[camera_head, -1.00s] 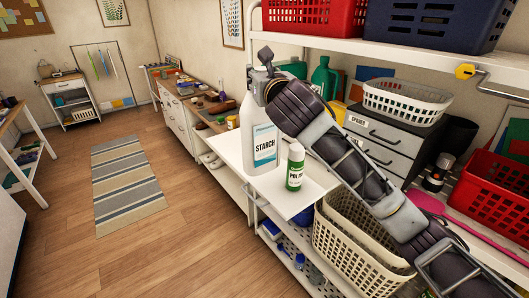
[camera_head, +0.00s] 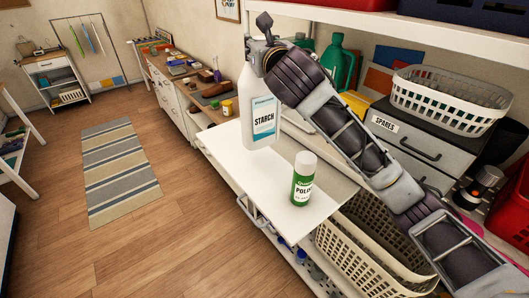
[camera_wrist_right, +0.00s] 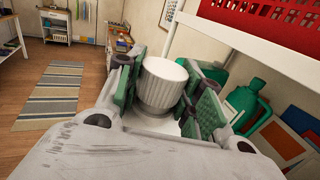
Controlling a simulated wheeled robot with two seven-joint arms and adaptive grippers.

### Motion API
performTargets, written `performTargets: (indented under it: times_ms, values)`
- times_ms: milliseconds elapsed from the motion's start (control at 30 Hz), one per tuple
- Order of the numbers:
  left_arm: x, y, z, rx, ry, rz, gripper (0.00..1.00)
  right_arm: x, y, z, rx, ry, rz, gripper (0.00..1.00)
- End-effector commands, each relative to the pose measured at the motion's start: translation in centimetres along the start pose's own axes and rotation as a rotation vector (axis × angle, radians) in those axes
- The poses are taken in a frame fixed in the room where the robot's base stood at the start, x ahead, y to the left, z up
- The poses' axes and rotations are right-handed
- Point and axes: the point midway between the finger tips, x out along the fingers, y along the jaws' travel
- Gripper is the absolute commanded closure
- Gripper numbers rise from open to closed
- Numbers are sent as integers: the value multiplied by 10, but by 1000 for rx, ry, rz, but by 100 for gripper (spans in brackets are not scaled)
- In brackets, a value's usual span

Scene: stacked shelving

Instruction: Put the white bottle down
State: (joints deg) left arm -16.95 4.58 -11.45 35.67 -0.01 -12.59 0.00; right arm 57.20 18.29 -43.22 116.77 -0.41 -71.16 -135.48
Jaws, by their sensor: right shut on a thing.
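The white bottle (camera_head: 262,112), labelled STARCH, is upright at the far side of the white pull-out board (camera_head: 245,187). My right gripper (camera_head: 262,58) comes from the right and is shut on the bottle's top. In the right wrist view, the gripper's green-padded jaws (camera_wrist_right: 163,98) stand on both sides of the ribbed white cap (camera_wrist_right: 160,82). I cannot tell whether the bottle's base touches the board or hangs just above it. My left gripper is in neither view.
A green-and-white POLISH can (camera_head: 303,178) stands on the board, nearer than the bottle. Bare board lies left of the can. A shelf with a white basket (camera_head: 440,98) and SPARES drawers (camera_head: 420,140) is at right. Cream baskets (camera_head: 365,250) sit below.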

Motion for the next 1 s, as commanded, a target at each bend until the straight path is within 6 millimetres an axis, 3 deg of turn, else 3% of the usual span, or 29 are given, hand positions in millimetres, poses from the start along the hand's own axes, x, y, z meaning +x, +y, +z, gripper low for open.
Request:
performTargets:
  times_ms: [533,867,1000]
  values:
    - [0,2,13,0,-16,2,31,0,0,0,1,-3,1,100]
    - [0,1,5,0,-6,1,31,-1,0,-25,1,-2,1,100]
    - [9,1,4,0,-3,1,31,-1,0,-35,1,-4,1,100]
